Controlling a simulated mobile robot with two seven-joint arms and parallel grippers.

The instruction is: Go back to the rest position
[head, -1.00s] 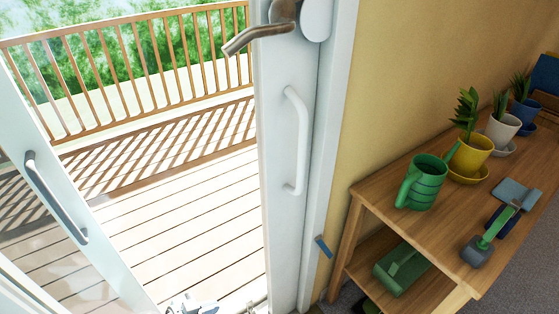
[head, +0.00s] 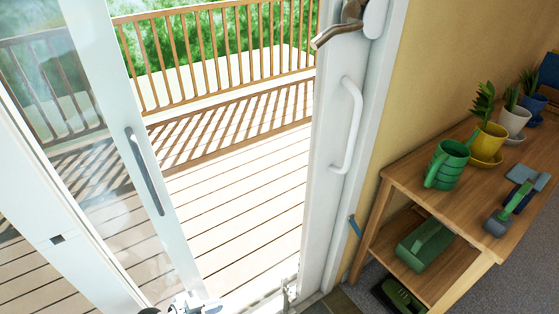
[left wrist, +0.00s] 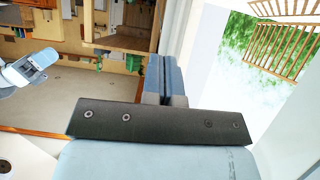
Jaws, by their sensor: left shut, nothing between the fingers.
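My left gripper shows in the left wrist view (left wrist: 164,78), where its two fingers lie together, shut with nothing between them. In the head view only white and dark parts of mine show at the bottom edge, partly cut off. The gripper is clear of the glass door's grey handle (head: 145,170) and the white door handle (head: 348,125).
The sliding glass door (head: 100,120) stands open onto a wooden deck (head: 235,195) with a railing. At the right, a wooden shelf table (head: 405,185) holds a green watering can (head: 447,165), potted plants and a hand tool (head: 515,205). Grey floor lies beside it.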

